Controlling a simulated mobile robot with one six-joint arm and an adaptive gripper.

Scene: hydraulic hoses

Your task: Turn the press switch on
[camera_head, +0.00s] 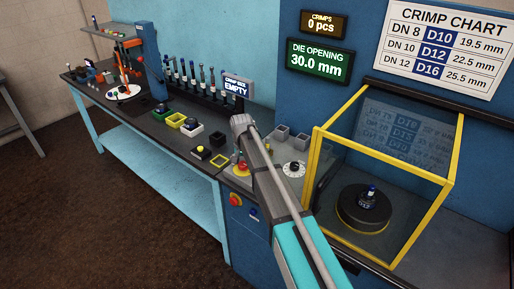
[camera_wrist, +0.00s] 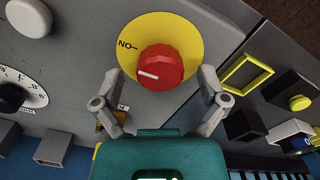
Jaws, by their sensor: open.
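The press switch is a red rotary knob (camera_wrist: 158,68) on a round yellow plate (camera_wrist: 186,30) in the wrist view. The plate bears a mark that reads "NO–" in this view, at the knob's upper left. My gripper (camera_wrist: 160,80) is open, with one finger at each side of the knob's lower part. I cannot tell whether either finger touches it. In the head view the red knob (camera_head: 242,168) shows partly beside my arm, which hides much of that area.
A black dial (camera_head: 294,169) is right of the switch, near the yellow-framed press guard (camera_head: 447,193). A yellow square frame (camera_head: 219,161) and a yellow button (camera_head: 200,149) are to the left. The die display (camera_head: 319,59) reads 30.0 mm; the crimp display (camera_head: 323,23) reads 0 pcs.

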